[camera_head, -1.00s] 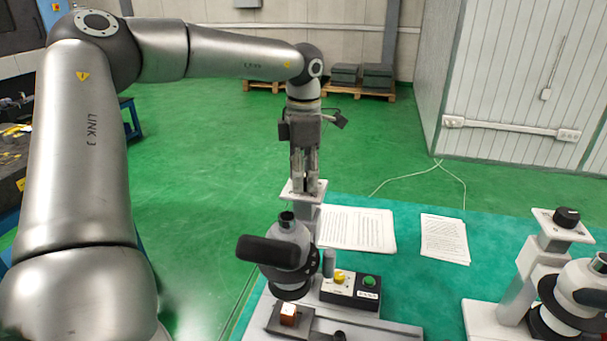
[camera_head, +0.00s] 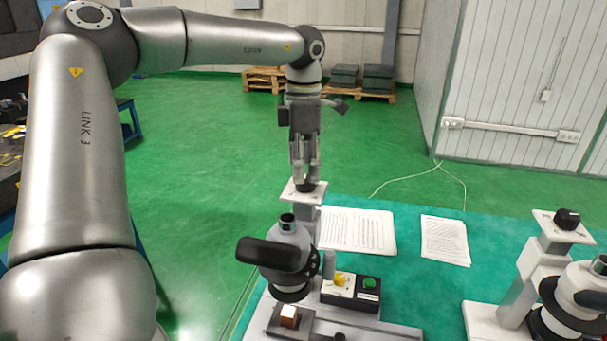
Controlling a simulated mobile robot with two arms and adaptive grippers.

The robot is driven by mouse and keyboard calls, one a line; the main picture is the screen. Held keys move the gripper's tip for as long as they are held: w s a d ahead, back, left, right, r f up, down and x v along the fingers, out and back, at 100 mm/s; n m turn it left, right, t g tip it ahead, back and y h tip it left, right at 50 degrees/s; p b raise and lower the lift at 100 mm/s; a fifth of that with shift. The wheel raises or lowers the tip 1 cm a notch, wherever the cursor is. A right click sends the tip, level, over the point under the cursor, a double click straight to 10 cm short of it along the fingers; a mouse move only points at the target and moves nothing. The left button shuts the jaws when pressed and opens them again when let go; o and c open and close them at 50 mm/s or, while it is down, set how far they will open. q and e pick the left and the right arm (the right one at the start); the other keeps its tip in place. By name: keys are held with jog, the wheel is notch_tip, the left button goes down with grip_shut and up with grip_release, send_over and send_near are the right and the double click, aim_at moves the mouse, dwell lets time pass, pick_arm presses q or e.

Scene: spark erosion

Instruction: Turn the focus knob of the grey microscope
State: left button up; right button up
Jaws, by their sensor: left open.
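The grey microscope (camera_head: 291,236) stands on the green table, with a black eyepiece part facing me. A small plate (camera_head: 292,194) tops its column, and a dark focus knob (camera_head: 305,187) sits on that plate. My left gripper (camera_head: 306,179) points straight down at the knob. It is open, its fingertips at about the knob's top. The fingers partly hide the knob, and I cannot tell whether they touch it. My right gripper is out of view.
A second microscope (camera_head: 587,286) with a black top knob (camera_head: 567,218) stands at the right. Printed sheets (camera_head: 357,230) and more sheets (camera_head: 445,240) lie flat on the table (camera_head: 407,280).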

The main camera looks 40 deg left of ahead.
pick_arm(q)
notch_tip(320, 180, up, 9)
